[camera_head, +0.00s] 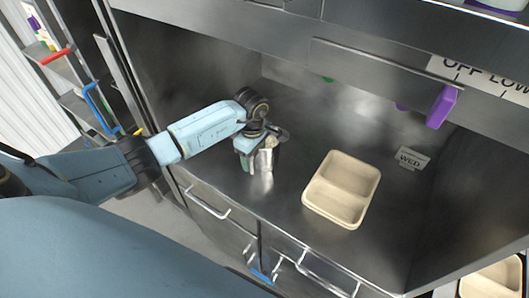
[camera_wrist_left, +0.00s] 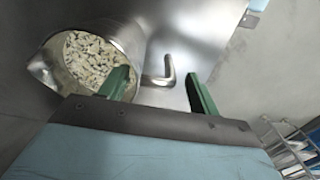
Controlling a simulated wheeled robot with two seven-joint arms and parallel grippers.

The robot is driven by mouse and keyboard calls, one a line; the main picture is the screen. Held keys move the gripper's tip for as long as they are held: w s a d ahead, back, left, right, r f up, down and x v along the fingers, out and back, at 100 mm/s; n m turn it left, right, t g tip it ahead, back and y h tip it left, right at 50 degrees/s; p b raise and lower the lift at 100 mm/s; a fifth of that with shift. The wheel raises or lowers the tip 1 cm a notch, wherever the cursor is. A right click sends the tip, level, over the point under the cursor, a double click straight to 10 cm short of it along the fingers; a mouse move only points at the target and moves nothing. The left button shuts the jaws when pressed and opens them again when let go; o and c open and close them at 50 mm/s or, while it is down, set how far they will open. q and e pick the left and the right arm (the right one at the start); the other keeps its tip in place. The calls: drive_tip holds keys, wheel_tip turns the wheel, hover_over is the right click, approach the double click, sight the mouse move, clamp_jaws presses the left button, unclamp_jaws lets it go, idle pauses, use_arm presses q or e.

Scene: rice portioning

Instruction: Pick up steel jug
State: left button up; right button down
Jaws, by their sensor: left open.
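The steel jug (camera_head: 265,160) stands upright on the steel counter, left of the tray in the head view and partly hidden by my left gripper (camera_head: 249,150). In the left wrist view the jug (camera_wrist_left: 42,70) is seen from above, holding pale rice with dark grains. Its bent handle (camera_wrist_left: 168,72) sticks out toward the gap between the fingers. My left gripper (camera_wrist_left: 157,76) is open, with one green finger near the jug wall and the other beyond the handle. I cannot tell whether either finger touches the jug. My right gripper is not in view.
A beige two-compartment tray (camera_head: 313,196) lies right of the jug. Drawers with metal handles (camera_head: 205,203) are below the counter's front edge. Another beige tray (camera_head: 466,290) is at bottom right.

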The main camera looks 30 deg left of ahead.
use_arm(q)
clamp_jaws()
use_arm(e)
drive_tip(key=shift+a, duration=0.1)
use_arm(q)
drive_tip(key=shift+r, duration=0.1)
